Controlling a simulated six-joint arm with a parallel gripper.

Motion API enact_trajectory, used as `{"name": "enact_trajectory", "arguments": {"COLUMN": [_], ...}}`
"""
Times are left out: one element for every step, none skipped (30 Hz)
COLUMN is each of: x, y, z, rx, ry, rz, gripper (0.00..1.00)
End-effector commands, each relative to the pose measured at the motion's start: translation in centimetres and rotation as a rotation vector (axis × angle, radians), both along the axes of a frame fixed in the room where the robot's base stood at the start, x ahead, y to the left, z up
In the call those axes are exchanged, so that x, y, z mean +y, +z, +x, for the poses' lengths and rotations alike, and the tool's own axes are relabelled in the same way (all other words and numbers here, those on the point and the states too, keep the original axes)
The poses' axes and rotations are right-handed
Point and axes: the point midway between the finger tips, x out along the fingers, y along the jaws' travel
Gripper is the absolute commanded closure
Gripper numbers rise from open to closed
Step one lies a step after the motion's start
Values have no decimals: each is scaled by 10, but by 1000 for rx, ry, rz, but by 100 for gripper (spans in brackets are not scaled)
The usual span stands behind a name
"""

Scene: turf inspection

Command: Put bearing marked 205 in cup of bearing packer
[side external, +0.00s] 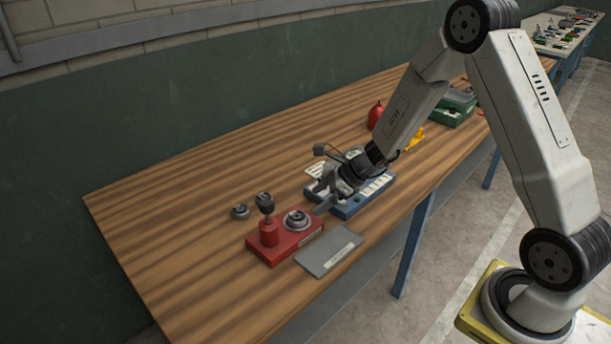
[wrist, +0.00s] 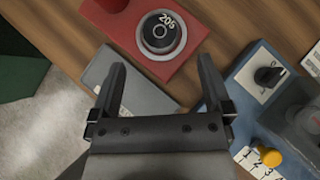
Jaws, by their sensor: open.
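A round dark piece marked 205 (wrist: 163,31) shows inside the pale ring of the packer's cup (wrist: 177,52). It looks like the 205 bearing lying in the cup; how deep it sits I cannot tell. The cup also shows in the side view (side external: 297,219). My gripper (wrist: 162,72) is open with nothing between its fingers. In the side view my gripper (side external: 322,203) is just right of the packer.
A grey flat plate (side external: 329,250) lies in front of the packer. A blue tray-like unit (side external: 351,209) with a dark knob and a yellow knob (wrist: 268,156) is close on the right. A small metal ring part (side external: 240,211) lies left of the packer. The table's left side is clear.

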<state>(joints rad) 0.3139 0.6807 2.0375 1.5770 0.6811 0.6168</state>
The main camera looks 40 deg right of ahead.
Motion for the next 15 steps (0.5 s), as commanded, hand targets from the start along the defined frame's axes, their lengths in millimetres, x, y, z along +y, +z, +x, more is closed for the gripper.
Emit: {"name": "enact_trajectory", "arguments": {"x": [-5,-7,-9,-11,-13,-15,-16,-17,-19,-20,-21,-22,-22,-22,-23], "y": [6,9,12,15,17,21,23,24,26,28,29,30,31,32,32], "z": [-3,-5,-8,-10,-12,-14,-15,-17,-19,-20,-21,-22,-22,-23,-23], "rx": [-3,-2,-1,-1,-2,-3,-2,-1,-1,-1,-1,-1,-1,0,0], "ry": [-3,-3,-1,-1,-2,-1,-1,-1,-1,-1,-1,-1,-1,0,0], "rz": [-1,0,-1,-1,-1,0,0,1,1,0,0,0,0,0,0], "gripper": [0,0,0,0,0,0,0,0,0,0,0,0,0,0,0]}}
